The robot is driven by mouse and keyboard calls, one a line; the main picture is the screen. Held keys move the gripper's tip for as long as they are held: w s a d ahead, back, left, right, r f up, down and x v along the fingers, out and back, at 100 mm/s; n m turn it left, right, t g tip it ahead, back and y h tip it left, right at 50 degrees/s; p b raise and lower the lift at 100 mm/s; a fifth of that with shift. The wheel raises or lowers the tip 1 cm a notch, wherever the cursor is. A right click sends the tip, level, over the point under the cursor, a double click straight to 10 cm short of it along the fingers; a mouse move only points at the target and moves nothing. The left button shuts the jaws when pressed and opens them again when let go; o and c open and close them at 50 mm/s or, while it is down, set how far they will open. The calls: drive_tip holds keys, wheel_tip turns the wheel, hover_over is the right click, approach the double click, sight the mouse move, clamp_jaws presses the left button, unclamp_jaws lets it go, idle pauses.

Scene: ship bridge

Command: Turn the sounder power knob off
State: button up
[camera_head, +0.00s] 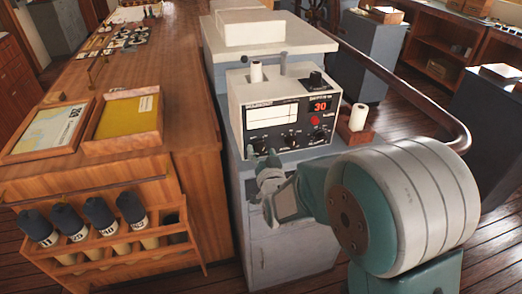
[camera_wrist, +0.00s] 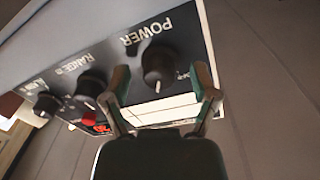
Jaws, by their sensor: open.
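The sounder (camera_head: 240,100) is a pale box with a dark front panel, a lit red display reading 30 and a row of black knobs. Its power knob (camera_wrist: 158,63) is black, under the POWER label, which appears upside down in the wrist view. A white mark on the knob points toward the bottom of that view. My gripper (camera_head: 263,156) is at the panel's lower left in the head view. In the wrist view my gripper (camera_wrist: 161,75) is open, with one finger on each side of the power knob; contact is unclear. A small label beside the knob is partly hidden by the right finger.
The RANGE knob (camera_wrist: 90,88) and another knob (camera_wrist: 47,104) are left of the power knob in the wrist view. A handrail (camera_head: 400,88) and white roll (camera_head: 360,116) are right.

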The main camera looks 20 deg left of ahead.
drive_tip(key=shift+w+a, duration=0.15)
drive_tip(key=shift+w, duration=0.1)
clamp_jaws()
drive_tip(key=shift+r+n, duration=0.1)
drive_tip(key=shift+n, duration=0.2)
drive_tip(key=n, duration=1.1)
drive_tip(key=shift+n, duration=0.3)
idle(0.4)
